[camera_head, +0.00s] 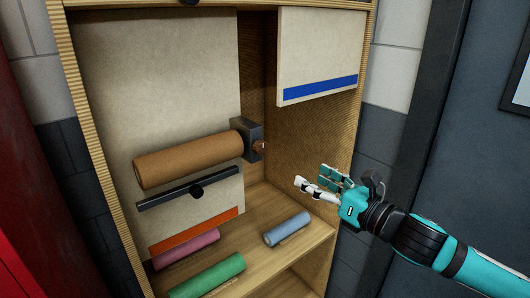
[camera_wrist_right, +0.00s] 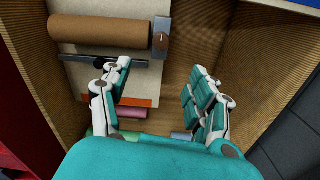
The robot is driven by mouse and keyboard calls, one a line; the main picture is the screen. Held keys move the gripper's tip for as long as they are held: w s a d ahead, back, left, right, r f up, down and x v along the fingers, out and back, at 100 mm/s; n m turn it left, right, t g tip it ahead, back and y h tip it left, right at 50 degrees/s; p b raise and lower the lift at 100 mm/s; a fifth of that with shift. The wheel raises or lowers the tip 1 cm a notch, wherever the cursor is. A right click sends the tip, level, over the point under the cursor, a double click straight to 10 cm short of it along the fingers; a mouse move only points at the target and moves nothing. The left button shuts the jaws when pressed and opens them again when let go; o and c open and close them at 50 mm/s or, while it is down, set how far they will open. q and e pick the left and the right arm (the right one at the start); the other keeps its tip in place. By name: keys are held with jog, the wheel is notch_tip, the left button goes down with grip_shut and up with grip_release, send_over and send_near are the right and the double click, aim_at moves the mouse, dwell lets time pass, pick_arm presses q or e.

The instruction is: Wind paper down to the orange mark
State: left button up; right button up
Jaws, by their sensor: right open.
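A brown paper roll (camera_head: 188,158) is mounted level across a beige backing sheet (camera_head: 170,75) in the wooden cabinet. A grey bracket (camera_head: 252,140) with a small copper-coloured knob (camera_head: 260,147) holds its right end. The orange mark (camera_head: 195,231) is a strip low on the sheet, below a black bar (camera_head: 188,188) with a round knob. The roll (camera_wrist_right: 100,33) and orange mark (camera_wrist_right: 133,102) also show in the wrist view. My right gripper (camera_head: 318,182) is open and empty, right of the bracket and apart from it. My left gripper is not in view.
Pink (camera_head: 186,249), green (camera_head: 207,276) and blue (camera_head: 287,228) rolls lie on the shelf (camera_head: 262,205) below. A beige panel with a blue stripe (camera_head: 320,88) hangs at upper right. The cabinet's right side wall (camera_head: 335,130) stands close to my right gripper.

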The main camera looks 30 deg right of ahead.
jog(key=b, duration=0.2)
send_near(263, 149)
jog(key=w, duration=0.3)
jog(key=shift+w+a+r, duration=0.1)
jog(key=shift+w+r, duration=0.1)
jog(key=shift+w, duration=0.45)
jog(key=shift+w+a+p, duration=0.1)
jog(key=shift+w+p, duration=0.7)
jog(key=shift+w, duration=0.65)
jog(key=shift+w+a+f, duration=0.15)
jog(key=shift+w+a, duration=0.05)
jog(key=shift+w, duration=0.6)
jog(key=c, duration=1.1)
